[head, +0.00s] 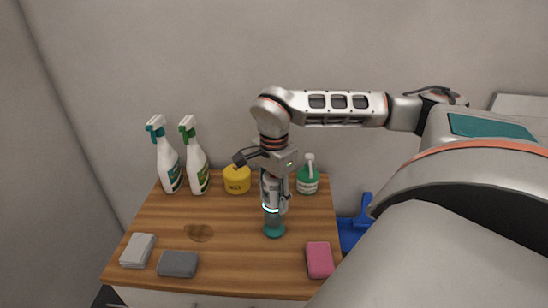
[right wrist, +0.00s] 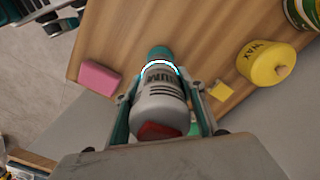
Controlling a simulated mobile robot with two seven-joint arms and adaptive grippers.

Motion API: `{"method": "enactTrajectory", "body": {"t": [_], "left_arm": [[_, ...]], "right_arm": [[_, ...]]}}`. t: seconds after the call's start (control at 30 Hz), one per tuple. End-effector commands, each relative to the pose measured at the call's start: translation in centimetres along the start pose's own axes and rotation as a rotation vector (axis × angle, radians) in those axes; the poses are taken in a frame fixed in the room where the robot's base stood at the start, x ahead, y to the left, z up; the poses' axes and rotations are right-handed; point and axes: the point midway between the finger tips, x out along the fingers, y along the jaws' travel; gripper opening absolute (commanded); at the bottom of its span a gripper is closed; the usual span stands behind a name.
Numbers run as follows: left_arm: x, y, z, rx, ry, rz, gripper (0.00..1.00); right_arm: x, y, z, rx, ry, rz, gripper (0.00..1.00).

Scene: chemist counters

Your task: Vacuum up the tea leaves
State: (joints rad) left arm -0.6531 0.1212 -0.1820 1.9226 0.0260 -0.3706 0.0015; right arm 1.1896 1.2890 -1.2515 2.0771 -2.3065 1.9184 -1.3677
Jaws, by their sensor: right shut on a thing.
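In the right wrist view the vacuum (right wrist: 160,108) sits between the two fingers. The tea leaves (head: 200,232) look like a flat brown patch on the counter, to the left of the nozzle and apart from it. I cannot make out the patch in the right wrist view.
Two spray bottles (head: 168,165) (head: 198,165), a yellow wax tin (head: 237,180) and a green pump bottle (head: 307,180) stand along the back. A white cloth stack (head: 137,250), a grey sponge (head: 178,264) and a pink sponge (head: 319,260) lie in front. A blue dustpan (head: 352,230) is beyond the right edge.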

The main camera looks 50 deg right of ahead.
Motion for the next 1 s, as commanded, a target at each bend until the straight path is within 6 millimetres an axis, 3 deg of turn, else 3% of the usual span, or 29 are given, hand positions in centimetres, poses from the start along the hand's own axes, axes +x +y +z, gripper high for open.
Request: {"method": "enactTrajectory", "body": {"t": [0.27, 1.0], "left_arm": [[0.0, -0.1, 0.1, 0.005, -0.001, 0.000, 0.40], [0.0, -0.1, 0.1, 0.005, -0.001, 0.000, 0.40]], "right_arm": [[-0.4, -0.1, 0.0, 0.000, 0.000, -0.004, 0.18], [-7.5, -0.2, 0.0, 0.001, 0.000, -0.006, 0.18]]}}
